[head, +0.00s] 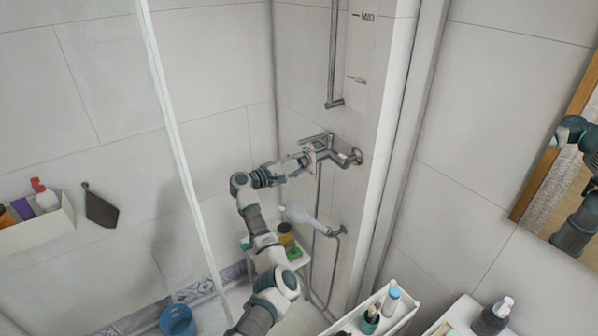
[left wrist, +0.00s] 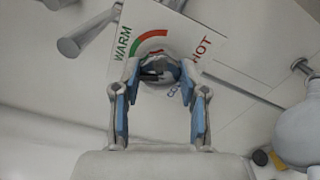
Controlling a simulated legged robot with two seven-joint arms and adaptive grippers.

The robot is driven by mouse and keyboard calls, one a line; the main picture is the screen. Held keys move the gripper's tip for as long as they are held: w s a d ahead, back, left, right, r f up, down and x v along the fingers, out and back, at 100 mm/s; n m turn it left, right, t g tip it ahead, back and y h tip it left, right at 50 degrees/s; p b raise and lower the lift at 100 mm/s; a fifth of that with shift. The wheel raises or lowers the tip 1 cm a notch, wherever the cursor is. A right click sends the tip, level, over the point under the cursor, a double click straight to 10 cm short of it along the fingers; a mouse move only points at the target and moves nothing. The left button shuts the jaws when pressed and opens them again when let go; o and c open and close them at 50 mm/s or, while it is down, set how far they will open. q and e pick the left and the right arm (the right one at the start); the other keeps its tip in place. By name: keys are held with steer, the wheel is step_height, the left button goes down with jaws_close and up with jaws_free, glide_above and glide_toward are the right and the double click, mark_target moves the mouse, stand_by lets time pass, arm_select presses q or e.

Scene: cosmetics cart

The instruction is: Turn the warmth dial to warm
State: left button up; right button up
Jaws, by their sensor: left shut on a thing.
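The warmth dial (left wrist: 158,70) shows between my fingers in the left wrist view, in front of a white plate (left wrist: 148,14). The plate carries WARM at the left, HOT at the right, a partly hidden blue word below, and a green and red arc. My left gripper (left wrist: 160,82) is shut on the dial, with a blue-padded finger on each side. The dial's pointer is too dark and covered to read. In the head view, my left gripper (head: 309,156) is at the chrome shower mixer (head: 344,156), and its fingers hide the dial.
A hand shower (head: 298,215) hangs below the mixer, with its hose beneath. A vertical rail (head: 334,50) rises above. A glass screen edge (head: 172,130) stands left of my arm. A white tray (head: 402,318) with bottles is at the lower right, near a mirror (head: 555,150).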

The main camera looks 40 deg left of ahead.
arm_select(q)
steer(key=m+b, duration=0.1)
steer(key=m, duration=0.1)
steer(key=f+m+b, duration=0.1)
steer(key=shift+m+b, duration=0.4)
steer(key=shift+r, duration=0.1)
steer(key=shift+d+m+b, duration=0.1)
steer(key=shift+m+b, duration=0.35)
steer(key=shift+m, duration=0.25)
arm_select(e)
steer(key=shift+w+a+f, duration=0.2)
steer(key=shift+w+f, duration=0.5)
steer(key=shift+f, duration=0.1)
steer(key=shift+w+a+f, duration=0.15)
steer(key=shift+w+f, duration=0.55)
steer(key=shift+f, duration=0.05)
arm_select(q)
steer(key=o, duration=1)
steer(key=shift+o, duration=0.7)
steer(key=shift+r, duration=0.2)
steer(key=v, duration=0.7)
steer(key=shift+a, duration=0.25)
steer(key=shift+s, duration=0.15)
